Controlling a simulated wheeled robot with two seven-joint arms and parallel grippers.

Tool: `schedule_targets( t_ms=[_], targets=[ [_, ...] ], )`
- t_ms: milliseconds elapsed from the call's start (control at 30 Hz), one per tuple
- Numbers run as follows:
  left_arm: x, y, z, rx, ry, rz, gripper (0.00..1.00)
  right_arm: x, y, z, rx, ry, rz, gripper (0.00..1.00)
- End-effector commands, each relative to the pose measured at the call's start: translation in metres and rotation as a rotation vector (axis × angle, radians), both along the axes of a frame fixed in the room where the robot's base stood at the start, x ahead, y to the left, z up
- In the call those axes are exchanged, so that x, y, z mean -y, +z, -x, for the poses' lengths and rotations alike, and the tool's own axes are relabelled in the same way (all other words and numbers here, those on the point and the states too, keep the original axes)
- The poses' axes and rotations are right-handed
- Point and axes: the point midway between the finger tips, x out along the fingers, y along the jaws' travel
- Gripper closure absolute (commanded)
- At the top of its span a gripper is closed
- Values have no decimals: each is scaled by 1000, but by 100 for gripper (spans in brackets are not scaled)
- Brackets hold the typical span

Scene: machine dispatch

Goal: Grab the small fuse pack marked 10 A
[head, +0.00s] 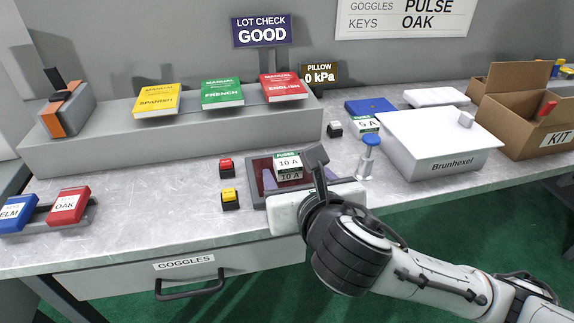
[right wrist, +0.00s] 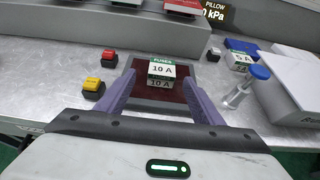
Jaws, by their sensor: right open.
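The small fuse pack marked 10 A (head: 288,163) has a green top band and a white label. It sits on a dark reddish tray (head: 262,172) on the table, and a second 10 A label shows just below the first. It also shows in the right wrist view (right wrist: 161,71). My right gripper (head: 292,180) is open, its two purple fingers (right wrist: 158,92) pointing toward the pack from the near side, one on each side of the tray. The pack appears just beyond or between the fingertips; contact cannot be told. My left gripper is not in view.
A 5 A fuse pack (head: 366,125) stands right of the tray, near a blue-topped clear tube (head: 369,158) and a white Brunhexel box (head: 440,148). Red (head: 226,167) and yellow (head: 229,199) buttons stand left of the tray. Manuals lie on the raised shelf (head: 170,128) behind.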

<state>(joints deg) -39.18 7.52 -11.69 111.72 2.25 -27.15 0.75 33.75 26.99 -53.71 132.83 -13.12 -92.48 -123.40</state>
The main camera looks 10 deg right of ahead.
Motion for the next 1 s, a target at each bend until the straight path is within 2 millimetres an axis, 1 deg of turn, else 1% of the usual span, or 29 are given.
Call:
schedule_targets(
  t_ms=[133,300,400,500,667,700,767,800,933,967,1000],
  targets=[
    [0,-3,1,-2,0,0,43,2,-6,-12,-1,-3,-1,39],
    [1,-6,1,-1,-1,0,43,4,-18,-35,-2,-2,-2,39],
    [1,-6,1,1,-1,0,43,4,-22,-45,-1,0,-2,39],
    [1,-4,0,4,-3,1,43,4,-23,-49,0,0,-2,39],
    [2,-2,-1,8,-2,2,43,4,-23,-50,0,1,-3,39],
    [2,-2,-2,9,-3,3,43,4,-23,-49,0,0,-2,41],
    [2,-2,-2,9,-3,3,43,4,-23,-49,0,1,-3,51],
    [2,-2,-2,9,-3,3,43,4,-23,-49,0,1,-3,58],
    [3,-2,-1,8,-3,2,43,4,-23,-49,0,1,-3,80],
    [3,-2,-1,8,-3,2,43,4,-23,-49,0,1,-3,83],
    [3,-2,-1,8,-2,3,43,4,-22,-49,1,1,-3,83]
  ],
)
